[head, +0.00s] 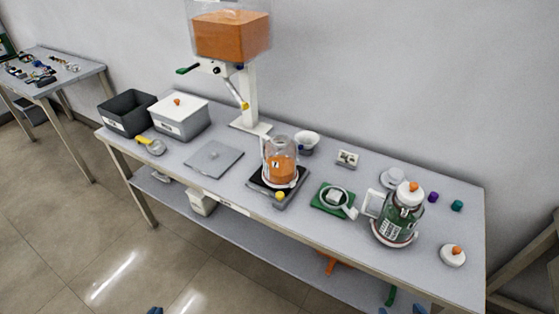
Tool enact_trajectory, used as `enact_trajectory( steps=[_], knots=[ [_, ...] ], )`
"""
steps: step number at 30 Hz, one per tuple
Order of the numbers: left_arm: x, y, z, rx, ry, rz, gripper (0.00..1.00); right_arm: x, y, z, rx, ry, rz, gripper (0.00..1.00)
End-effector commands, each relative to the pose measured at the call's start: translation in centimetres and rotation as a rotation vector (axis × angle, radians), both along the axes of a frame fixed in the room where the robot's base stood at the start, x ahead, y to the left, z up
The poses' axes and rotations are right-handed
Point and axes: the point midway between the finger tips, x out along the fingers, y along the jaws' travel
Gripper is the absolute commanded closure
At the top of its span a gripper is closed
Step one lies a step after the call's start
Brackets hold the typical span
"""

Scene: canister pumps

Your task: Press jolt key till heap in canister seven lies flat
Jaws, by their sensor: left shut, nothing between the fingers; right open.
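Canister seven (281,168) is a clear jar with a 7 on its label, standing upright on a dark square base (296,192). Orange material fills its lower part; its top looks uneven, though it is small in this view. A yellow round knob (280,195) sits at the front of the base and may be the jolt key. My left gripper (155,310) shows only as blue tips at the bottom edge, shut and empty. My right gripper (400,310) shows two parted blue tips at the bottom edge, open. Both are well short of the table and touch nothing.
A hopper (232,36) of orange material stands behind. A grey bin (126,114), lidded white box (180,119) and grey plate (214,158) are left. A green scale (333,200), green-filled jar (398,216) and white lid (453,254) are right.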

Motion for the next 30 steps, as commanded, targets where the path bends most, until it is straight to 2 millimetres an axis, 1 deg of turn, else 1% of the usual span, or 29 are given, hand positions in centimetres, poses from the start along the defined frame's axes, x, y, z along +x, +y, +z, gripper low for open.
enact_trajectory(
  steps=[1,2,12,14,15,30],
  knots=[
    [0.01,0.0,0.0,0.0,0.0,0.0,1.0,0.14,0.03,0.07,0.0,-0.002,0.0,0.32],
    [0.01,0.0,0.0,0.0,0.0,0.0,1.0,0.21,0.04,0.11,0.001,-0.004,0.001,0.37],
    [0.34,-0.06,0.16,0.0,-0.006,-0.002,1.0,0.77,0.13,0.4,0.0,-0.015,0.005,0.89],
    [0.41,-0.06,0.2,0.0,-0.008,-0.002,1.0,0.76,0.13,0.39,0.0,-0.015,0.005,0.98],
    [0.45,-0.08,0.23,0.0,-0.009,-0.002,1.0,0.75,0.13,0.39,0.0,-0.014,0.005,1.0],
    [0.53,-0.08,0.28,-0.001,-0.01,-0.003,1.0,-0.22,-0.05,-0.11,-0.001,0.004,-0.001,1.0]
  ],
)
